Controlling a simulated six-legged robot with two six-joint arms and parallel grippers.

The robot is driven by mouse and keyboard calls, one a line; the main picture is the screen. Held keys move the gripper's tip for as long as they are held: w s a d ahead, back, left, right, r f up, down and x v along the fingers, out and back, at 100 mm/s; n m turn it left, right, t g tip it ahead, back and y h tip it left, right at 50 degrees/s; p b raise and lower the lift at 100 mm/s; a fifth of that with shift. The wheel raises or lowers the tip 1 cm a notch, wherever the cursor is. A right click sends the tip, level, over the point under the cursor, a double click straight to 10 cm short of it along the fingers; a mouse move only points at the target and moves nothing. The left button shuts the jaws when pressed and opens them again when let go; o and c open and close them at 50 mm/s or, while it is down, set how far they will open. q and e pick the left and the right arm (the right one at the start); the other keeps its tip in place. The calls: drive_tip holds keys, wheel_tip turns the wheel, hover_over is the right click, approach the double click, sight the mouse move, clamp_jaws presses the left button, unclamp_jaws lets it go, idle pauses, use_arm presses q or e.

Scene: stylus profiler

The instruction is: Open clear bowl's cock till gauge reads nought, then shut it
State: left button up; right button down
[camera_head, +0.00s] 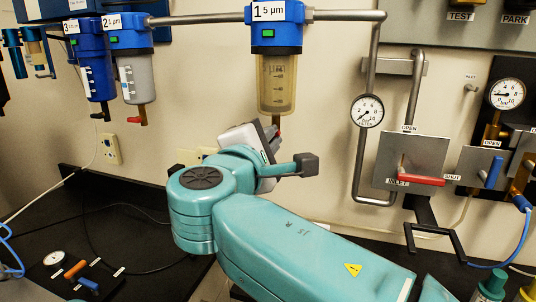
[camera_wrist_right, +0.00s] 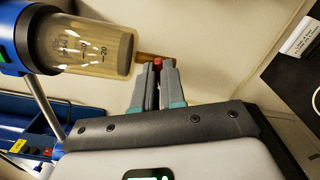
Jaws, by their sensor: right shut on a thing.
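The clear bowl (camera_head: 277,85) hangs under the blue head labelled 1, with a cloudy yellowish look and marks on its side. It also shows in the right wrist view (camera_wrist_right: 95,48). Its brass cock (camera_wrist_right: 146,56) sticks out of the bowl's bottom and has a red handle (camera_wrist_right: 158,63). My right gripper (camera_wrist_right: 157,78) is shut on the red handle, its fingers hiding most of it. In the head view my right gripper (camera_head: 274,138) is just below the bowl, partly hidden by my wrist. The round gauge (camera_head: 367,111) has its needle toward the lower left. My left gripper is not in view.
Filter 2 with a grey bowl (camera_head: 136,78) and filter 3 with a blue bowl (camera_head: 93,70) hang to the left. The inlet valve's red lever (camera_head: 420,180), another gauge (camera_head: 507,94) and a blue lever (camera_head: 494,172) are to the right.

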drive_tip(key=shift+m+b, duration=0.95)
drive_tip(key=shift+m, duration=0.55)
drive_tip(key=c, duration=1.2)
unclamp_jaws()
